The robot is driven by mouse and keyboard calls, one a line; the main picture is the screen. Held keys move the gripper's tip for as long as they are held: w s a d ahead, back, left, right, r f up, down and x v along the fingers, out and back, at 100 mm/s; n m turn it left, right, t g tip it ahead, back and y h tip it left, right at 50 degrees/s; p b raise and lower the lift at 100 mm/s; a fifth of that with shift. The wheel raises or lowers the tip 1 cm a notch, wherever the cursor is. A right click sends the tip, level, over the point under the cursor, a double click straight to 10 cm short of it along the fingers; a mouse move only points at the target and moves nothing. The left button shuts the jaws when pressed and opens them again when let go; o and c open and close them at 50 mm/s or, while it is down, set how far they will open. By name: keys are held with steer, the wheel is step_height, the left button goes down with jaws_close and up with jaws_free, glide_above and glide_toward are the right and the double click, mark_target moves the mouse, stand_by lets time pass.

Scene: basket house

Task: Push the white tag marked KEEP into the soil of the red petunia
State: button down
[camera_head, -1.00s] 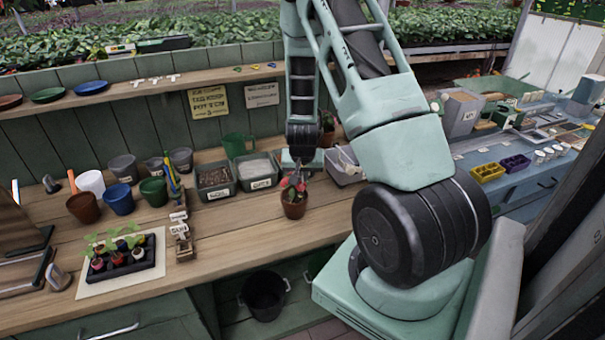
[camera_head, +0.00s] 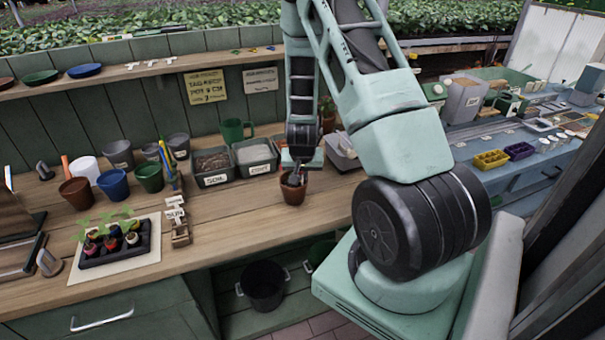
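A small terracotta pot (camera_head: 292,193) stands on the wooden bench below my arm. The red petunia in it is mostly hidden by my gripper now. My gripper (camera_head: 296,179) points down right over the pot, at about the height of its rim. Its fingers are small and dark, and I cannot tell whether they are open or shut. I cannot make out a white tag marked KEEP in the fingers or in the soil. White tags, one reading SUN (camera_head: 175,214), stand in a small wooden rack (camera_head: 181,236) at the left.
Grey bins labelled SOIL (camera_head: 213,180) and another (camera_head: 254,170) stand behind the pot to the left. A seedling tray (camera_head: 117,252) lies on a white sheet. Several pots and a green mug (camera_head: 234,131) stand farther back. White T-shaped tags lie on the shelf.

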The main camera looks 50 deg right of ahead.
stand_by(0.4)
steer(key=c, duration=1.6)
jaws_free()
steer(key=shift+o, duration=0.2)
steer(key=p+v, duration=0.2)
steer(key=v, duration=1.5)
steer(key=shift+r, duration=0.3)
